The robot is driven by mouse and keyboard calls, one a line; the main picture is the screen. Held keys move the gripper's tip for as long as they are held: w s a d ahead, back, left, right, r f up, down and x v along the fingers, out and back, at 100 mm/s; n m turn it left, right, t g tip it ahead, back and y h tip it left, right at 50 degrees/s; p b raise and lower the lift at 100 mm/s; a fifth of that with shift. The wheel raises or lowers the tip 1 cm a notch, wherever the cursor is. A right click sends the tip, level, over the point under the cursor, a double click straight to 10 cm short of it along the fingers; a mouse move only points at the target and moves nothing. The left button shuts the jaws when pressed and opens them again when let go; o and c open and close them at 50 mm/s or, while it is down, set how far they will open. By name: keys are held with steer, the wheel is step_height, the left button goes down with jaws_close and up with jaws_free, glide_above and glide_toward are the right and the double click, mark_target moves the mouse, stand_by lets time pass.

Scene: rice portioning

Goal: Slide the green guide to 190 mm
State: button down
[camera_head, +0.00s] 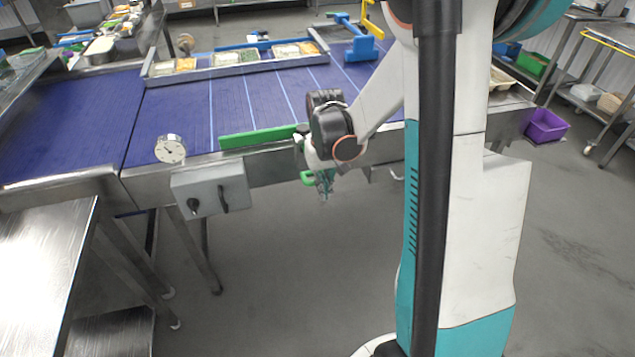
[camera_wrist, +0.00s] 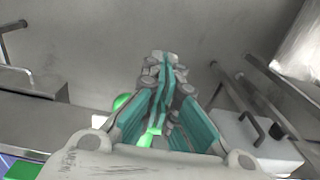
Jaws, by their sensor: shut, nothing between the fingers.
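The green guide (camera_head: 257,137) is a long flat bar lying along the near edge of the blue conveyor in the head view. A green knob (camera_head: 307,177) shows below its right end, just left of my gripper (camera_head: 325,186). My gripper hangs at the front of the conveyor frame, with its fingers shut and nothing between them. In the wrist view my gripper (camera_wrist: 164,68) has its teal fingers together. A green round part (camera_wrist: 121,102) shows left of the fingers, and a brighter green piece (camera_wrist: 148,138) shows behind them. Whether the fingers touch the knob I cannot tell.
A far rail (camera_head: 235,70) bears several food trays. The floor below my gripper is clear.

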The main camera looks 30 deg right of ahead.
steer(key=shift+w+d, duration=0.2)
steer(key=shift+w, duration=0.55)
steer(key=shift+w+d, duration=0.25)
steer(key=shift+w, duration=0.45)
steer(key=shift+w+d, duration=0.2)
steer(key=shift+w, duration=0.55)
stand_by(2.3)
step_height(320, 180, up, 8)
steer(key=s+p, duration=0.3)
steer(key=p, duration=0.2)
steer(key=shift+a, duration=0.45)
stand_by(0.5)
stand_by(0.3)
